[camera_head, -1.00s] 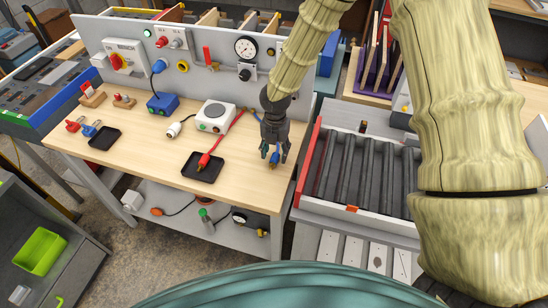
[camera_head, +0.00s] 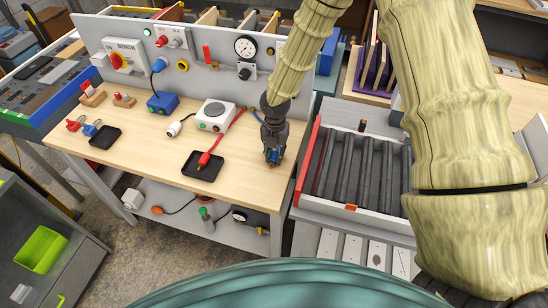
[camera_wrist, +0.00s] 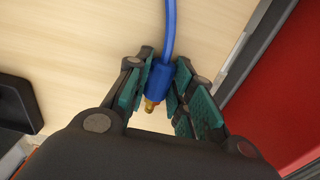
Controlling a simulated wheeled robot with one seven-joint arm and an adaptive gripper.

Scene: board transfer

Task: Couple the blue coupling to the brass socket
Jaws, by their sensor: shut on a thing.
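The blue coupling (camera_wrist: 158,78) has a brass tip and a blue hose (camera_wrist: 169,28) running from it. My gripper (camera_head: 273,160) is shut on it near the right front of the wooden bench (camera_head: 240,182). In the wrist view my gripper (camera_wrist: 164,76) has its green finger pads on both sides of the coupling, with the brass tip pointing toward the palm. In the head view the fingers mostly hide the coupling. A small brass-coloured fitting (camera_head: 271,51) sits on the grey panel right of the gauge; I cannot tell for sure that it is the brass socket.
A black tray (camera_head: 205,173) holds a red hose end (camera_head: 204,159) left of my gripper. A white box (camera_head: 215,115) and a blue box (camera_head: 162,102) stand further back. A red-edged rack (camera_head: 352,170) borders the bench on the right. The panel (camera_head: 215,83) rises behind.

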